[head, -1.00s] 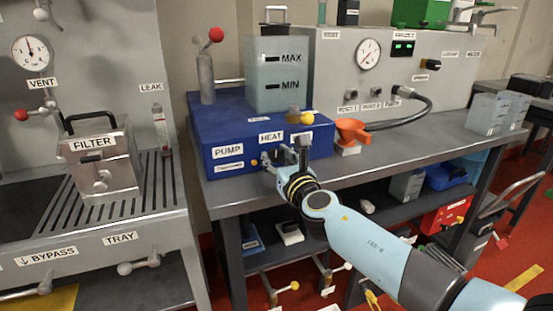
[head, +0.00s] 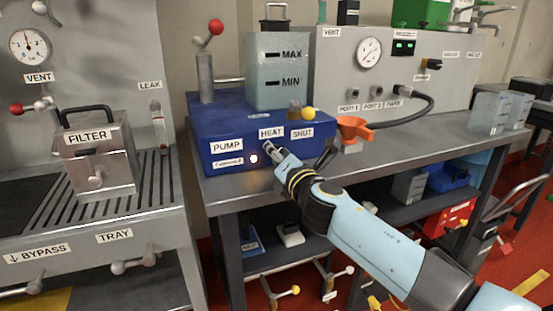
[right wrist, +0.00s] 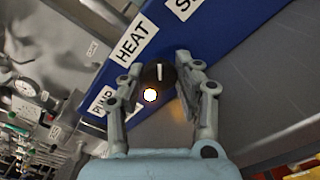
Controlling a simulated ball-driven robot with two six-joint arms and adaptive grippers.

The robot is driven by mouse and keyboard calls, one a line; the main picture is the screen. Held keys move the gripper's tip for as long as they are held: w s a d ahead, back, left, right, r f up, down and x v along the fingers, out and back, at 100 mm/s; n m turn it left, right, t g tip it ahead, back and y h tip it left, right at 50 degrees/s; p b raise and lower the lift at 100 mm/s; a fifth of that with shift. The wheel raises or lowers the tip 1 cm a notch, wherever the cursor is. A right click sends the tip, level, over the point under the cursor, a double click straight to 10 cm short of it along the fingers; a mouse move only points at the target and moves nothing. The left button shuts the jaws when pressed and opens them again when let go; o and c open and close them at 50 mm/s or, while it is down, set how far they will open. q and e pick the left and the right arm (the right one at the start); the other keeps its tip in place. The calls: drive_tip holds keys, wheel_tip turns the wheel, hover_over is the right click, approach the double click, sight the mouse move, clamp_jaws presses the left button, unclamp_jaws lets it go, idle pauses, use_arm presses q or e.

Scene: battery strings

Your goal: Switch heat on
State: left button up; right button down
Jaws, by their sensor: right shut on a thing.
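The blue unit (head: 215,118) on the bench carries PUMP, HEAT and SHUT labels. The HEAT label (head: 271,133) sits above my right gripper (head: 271,150). In the right wrist view the black HEAT knob (right wrist: 157,72), with a white pointer line, is between the fingertips of my right gripper (right wrist: 160,66), which is shut on it. A round lamp (head: 254,159) left of the gripper glows bright; it also glows in the right wrist view (right wrist: 150,94). The gripper hides the knob in the head view. My left gripper is not in view.
A tank (head: 279,85) with MAX and MIN marks, a yellow knob (head: 308,114) and a red-knobbed lever (head: 215,27) stand on the blue unit. The filter box (head: 92,165) stands at left.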

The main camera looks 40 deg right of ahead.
drive_tip(key=shift+m+b, duration=0.35)
drive_tip(key=shift+m, duration=0.85)
drive_tip(key=c, duration=0.9)
unclamp_jaws()
drive_tip(key=shift+d, duration=0.1)
drive_tip(key=v, duration=1.2)
